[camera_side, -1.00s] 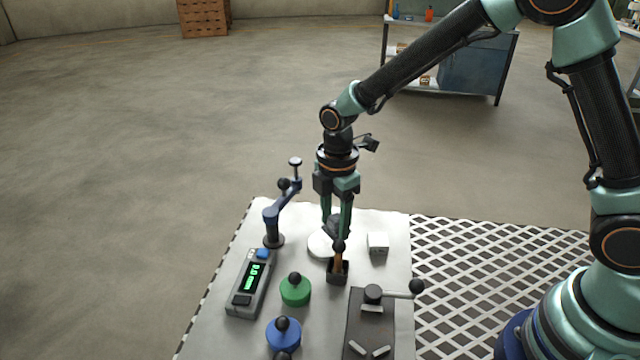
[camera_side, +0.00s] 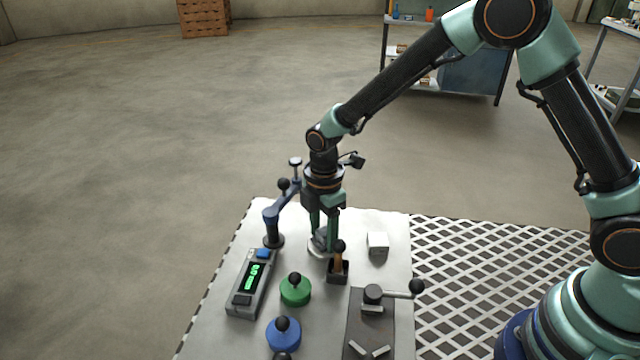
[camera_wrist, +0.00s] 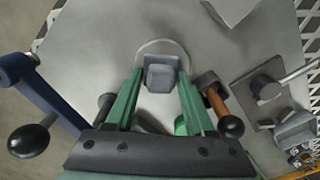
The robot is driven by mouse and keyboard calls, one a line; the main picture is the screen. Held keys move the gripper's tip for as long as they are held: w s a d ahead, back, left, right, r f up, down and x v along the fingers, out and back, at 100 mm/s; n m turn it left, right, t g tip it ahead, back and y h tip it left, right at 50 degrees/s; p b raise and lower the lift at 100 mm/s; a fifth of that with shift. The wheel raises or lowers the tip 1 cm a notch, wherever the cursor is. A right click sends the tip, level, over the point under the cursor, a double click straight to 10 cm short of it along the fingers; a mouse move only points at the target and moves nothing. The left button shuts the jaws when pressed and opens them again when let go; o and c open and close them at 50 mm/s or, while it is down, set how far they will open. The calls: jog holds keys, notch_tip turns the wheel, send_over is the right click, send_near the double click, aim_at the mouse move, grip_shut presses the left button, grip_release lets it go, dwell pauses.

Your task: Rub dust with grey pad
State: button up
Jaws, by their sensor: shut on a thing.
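My gripper (camera_side: 322,238) points down and is shut on the grey pad (camera_wrist: 161,73), a small block held between the two green fingers. In the side view the pad is mostly hidden by the fingers. The pad is over a pale round plate (camera_wrist: 150,44), whose rim shows around it in the wrist view. In the side view only part of the plate (camera_side: 314,251) shows. The pad looks on or very close to the plate, but I cannot tell if they touch. I cannot make out dust on the plate.
A dark holder (camera_side: 338,277) with a brown-handled tool stands close in front of my gripper. A blue crank post (camera_side: 271,228) is at left, a white block (camera_side: 378,243) at right. A green knob (camera_side: 295,291), blue knob (camera_side: 283,335), display box (camera_side: 249,287) and lever plate (camera_side: 370,325) lie nearer.

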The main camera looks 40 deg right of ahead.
jog(key=shift+s+d, duration=0.8)
notch_tip(320, 180, up, 8)
jog(key=shift+r, duration=0.1)
dwell(0.4)
